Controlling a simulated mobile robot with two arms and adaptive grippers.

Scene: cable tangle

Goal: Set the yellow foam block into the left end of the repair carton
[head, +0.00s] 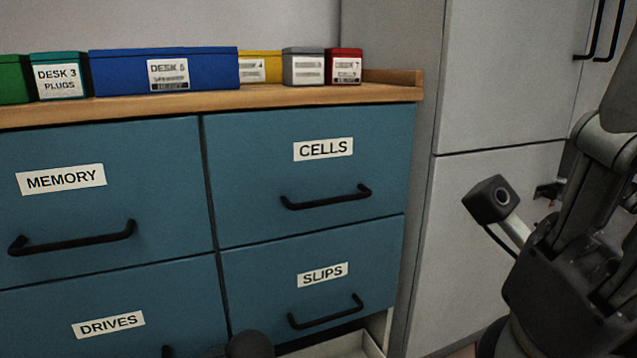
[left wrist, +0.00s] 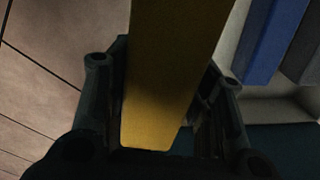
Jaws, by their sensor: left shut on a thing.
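The yellow foam block (left wrist: 165,75) fills the middle of the left wrist view as a long bar. My left gripper (left wrist: 160,108) is shut on it, with dark fingers on both sides. The block's far end runs out of the top of that view. In the head view the block does not show. My right arm's dark end (head: 565,265) is at the right edge of the head view. Its fingertips are not clear there. I cannot make out the repair carton in either view.
Teal drawers (head: 290,220) carry black handles. Below SLIPS, a pale open drawer (head: 375,333) shows at the bottom. Several bins, including a blue one (head: 120,72), line the wooden top (head: 375,94). In the left wrist view, a blue box (left wrist: 270,40) lies in a pale compartment.

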